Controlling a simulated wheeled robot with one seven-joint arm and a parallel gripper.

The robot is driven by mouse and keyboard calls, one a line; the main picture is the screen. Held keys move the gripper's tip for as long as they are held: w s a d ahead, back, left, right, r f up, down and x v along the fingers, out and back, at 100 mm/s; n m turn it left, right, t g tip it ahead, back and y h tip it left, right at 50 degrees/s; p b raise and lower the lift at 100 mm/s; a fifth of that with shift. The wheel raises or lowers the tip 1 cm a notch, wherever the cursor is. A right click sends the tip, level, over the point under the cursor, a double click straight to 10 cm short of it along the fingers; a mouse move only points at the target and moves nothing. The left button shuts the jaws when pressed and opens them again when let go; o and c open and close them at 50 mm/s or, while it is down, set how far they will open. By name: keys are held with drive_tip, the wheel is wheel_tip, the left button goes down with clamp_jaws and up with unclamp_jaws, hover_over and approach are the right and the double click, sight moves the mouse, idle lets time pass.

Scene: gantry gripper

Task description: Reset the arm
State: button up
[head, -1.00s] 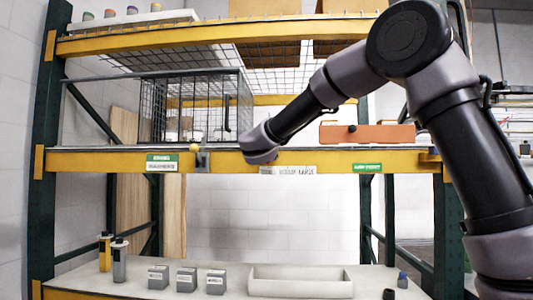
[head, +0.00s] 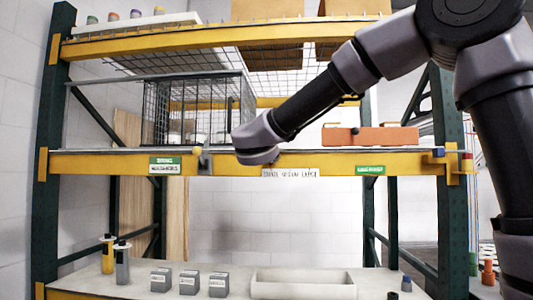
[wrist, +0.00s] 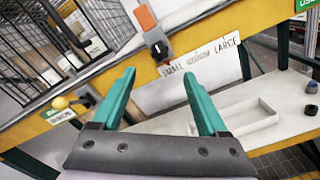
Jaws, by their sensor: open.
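My gripper shows in the wrist view (wrist: 159,74) as two teal fingers spread wide apart, with nothing between them. In the head view my arm comes in from the upper right. Its wrist end is in front of the middle shelf's yellow beam (head: 335,162), beside the wire cage (head: 190,110). The fingers cannot be made out in the head view. In the wrist view the beam (wrist: 250,35) with its size label lies beyond the fingers.
A yellow ball knob (head: 197,150) sits on the beam below the cage. An orange box (head: 375,137) is on the shelf at right. Space between beam and lower shelf is open.

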drive_tip(key=s+d+f+m+g+h, duration=0.1)
drive_tip(key=s+d+f+m+g, duration=0.3)
drive_tip(key=d, duration=0.5)
drive_tip(key=s+d+f+m+g+h, duration=0.1)
drive_tip(key=d+f+m+g+h, duration=0.1)
drive_tip(key=d+m, duration=0.55)
drive_tip(key=s+d+f+m+g+h, duration=0.1)
drive_tip(key=s+d+f+m+g, duration=0.2)
drive_tip(key=d, duration=0.8)
drive_tip(key=s+d+f+m+g+y, duration=0.1)
drive_tip(key=s+f+m+y, duration=0.2)
drive_tip(key=s+m, duration=0.5)
drive_tip(key=s+d+f+m+g+y, duration=0.1)
drive_tip(key=s+d+f+m+y, duration=0.1)
drive_tip(key=s+m, duration=0.6)
wheel_tip(320, 180, down, 2)
drive_tip(key=shift+d+f+m+y, duration=0.15)
drive_tip(key=shift+f+m+y, duration=0.1)
drive_tip(key=shift+m+y, duration=0.5)
drive_tip(key=o, duration=0.4)
drive_tip(key=shift+s+m, duration=0.15)
drive_tip(key=shift+m, duration=0.35)
drive_tip(key=shift+c, duration=0.2)
drive_tip(key=shift+a, duration=0.2)
